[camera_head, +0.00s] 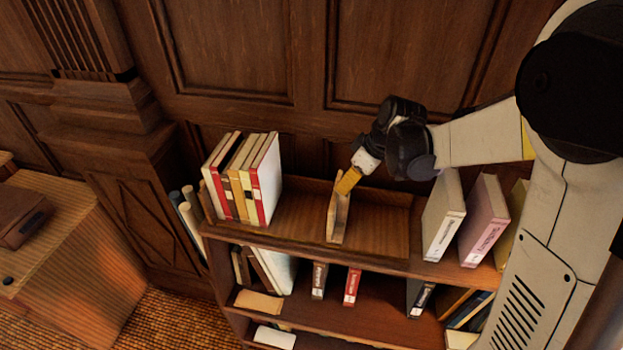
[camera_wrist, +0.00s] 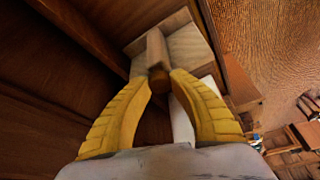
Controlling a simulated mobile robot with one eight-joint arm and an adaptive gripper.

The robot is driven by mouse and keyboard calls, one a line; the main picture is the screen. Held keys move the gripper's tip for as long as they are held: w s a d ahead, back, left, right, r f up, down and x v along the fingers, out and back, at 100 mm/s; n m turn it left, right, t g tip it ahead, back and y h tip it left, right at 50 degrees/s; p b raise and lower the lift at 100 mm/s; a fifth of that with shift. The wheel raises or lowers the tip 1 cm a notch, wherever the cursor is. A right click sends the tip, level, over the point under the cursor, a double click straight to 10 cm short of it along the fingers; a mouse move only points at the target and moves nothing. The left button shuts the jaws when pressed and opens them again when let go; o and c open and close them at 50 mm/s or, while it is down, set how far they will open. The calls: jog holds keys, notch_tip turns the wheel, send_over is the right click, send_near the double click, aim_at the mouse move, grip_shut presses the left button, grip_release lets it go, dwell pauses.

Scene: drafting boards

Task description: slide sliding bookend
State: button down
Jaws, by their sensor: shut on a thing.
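The sliding bookend (camera_head: 337,219) is a light wooden upright piece on the top shelf of the bookcase, between two groups of books. My gripper (camera_head: 347,182) reaches down to its upper part from the right. In the wrist view, the yellow fingers of my gripper (camera_wrist: 159,82) are shut on a rounded wooden knob or bar of the bookend (camera_wrist: 157,52). The bookend's paler flat face shows behind that bar. The fingers hide part of the bookend.
A row of upright books (camera_head: 243,180) stands left of the bookend with a gap between. More books (camera_head: 443,215) stand to the right. The shelf (camera_head: 383,225) is bare on both sides of the bookend. Wood panelling (camera_head: 230,50) rises behind.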

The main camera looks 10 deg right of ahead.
jog(key=s+d, duration=0.3)
jog(key=d, duration=0.5)
jog(key=s+d, duration=0.3)
jog(key=d, duration=0.5)
jog(key=shift+d+b, duration=0.25)
jog(key=shift+b, duration=0.15)
jog(key=c, duration=1.1)
grip_release()
jog(key=shift+d, duration=0.15)
jog(key=v, duration=1.2)
jog(key=s+a+f+m+t+h+b, duration=0.1)
jog(key=s+a+f+m+b, duration=0.2)
jog(key=a, duration=0.3)
jog(key=s+a+f+m+t+h+b, duration=0.1)
jog(key=s+a+f+m+b, duration=0.2)
jog(key=s+a+f+b, duration=0.2)
jog(key=s+a+f+m+t+h+b, duration=0.1)
jog(key=s+a+f+m+t+b, duration=0.1)
jog(key=a, duration=0.5)
jog(key=shift+s+f+m+b, duration=0.4)
jog(key=shift+s+f+b, duration=0.15)
jog(key=shift+f, duration=0.3)
jog(key=shift+s+f+m+b, duration=0.45)
jog(key=shift+s+f, duration=0.15)
jog(key=shift+f, duration=0.25)
